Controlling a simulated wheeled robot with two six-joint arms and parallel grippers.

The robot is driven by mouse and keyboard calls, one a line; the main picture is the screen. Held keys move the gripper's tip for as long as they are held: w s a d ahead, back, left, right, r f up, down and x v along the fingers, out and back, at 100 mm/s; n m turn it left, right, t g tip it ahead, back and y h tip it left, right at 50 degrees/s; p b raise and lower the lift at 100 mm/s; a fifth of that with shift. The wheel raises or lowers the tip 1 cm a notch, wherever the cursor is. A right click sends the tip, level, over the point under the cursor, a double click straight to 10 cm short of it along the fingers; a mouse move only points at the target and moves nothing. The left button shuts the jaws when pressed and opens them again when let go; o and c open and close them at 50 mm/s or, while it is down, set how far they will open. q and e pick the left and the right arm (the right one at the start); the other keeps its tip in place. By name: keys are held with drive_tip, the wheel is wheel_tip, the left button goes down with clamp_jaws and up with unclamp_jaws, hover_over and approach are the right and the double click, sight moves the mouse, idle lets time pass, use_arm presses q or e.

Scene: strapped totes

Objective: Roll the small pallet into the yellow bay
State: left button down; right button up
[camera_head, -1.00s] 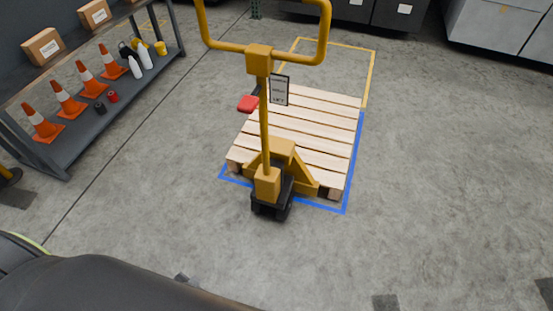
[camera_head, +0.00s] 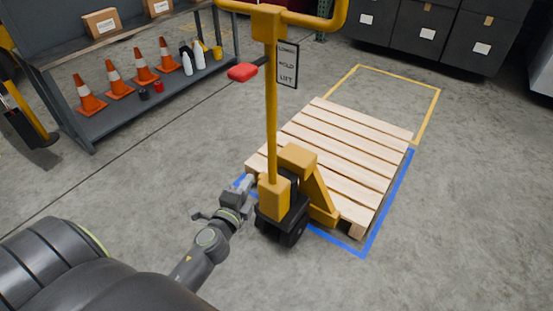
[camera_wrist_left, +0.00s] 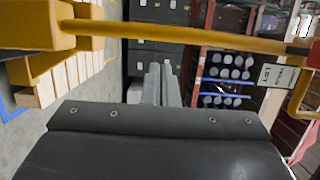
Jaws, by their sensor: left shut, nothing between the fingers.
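The small wooden pallet (camera_head: 345,145) sits on the floor within the blue outline (camera_head: 390,205). The yellow bay (camera_head: 427,115) is a yellow floor outline just behind it. A yellow pallet jack (camera_head: 272,120) stands at the pallet's near side, its forks hidden at the pallet. Its red lever (camera_head: 243,72) sticks out left of the upright handle. My left gripper (camera_head: 245,182) is shut and empty, left of the jack's base. Its closed fingers (camera_wrist_left: 161,83) show in the left wrist view, below the yellow handle bar (camera_wrist_left: 180,36). My right gripper is not in view.
A shelf (camera_head: 140,95) with orange cones, bottles and boxes stands at the left. Dark bins (camera_head: 425,35) line the back. Another yellow wheeled thing (camera_head: 25,115) is at the far left. The floor right of the pallet is clear.

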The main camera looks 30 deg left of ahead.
use_arm(q)
approach(270, 143)
drive_tip(key=w, duration=0.3)
drive_tip(key=w+a, duration=0.1)
drive_tip(key=w, duration=0.2)
drive_tip(key=shift+w+a+f, duration=0.15)
drive_tip(key=shift+w+a, duration=0.05)
drive_tip(key=shift+w, duration=0.1)
drive_tip(key=shift+w, duration=0.15)
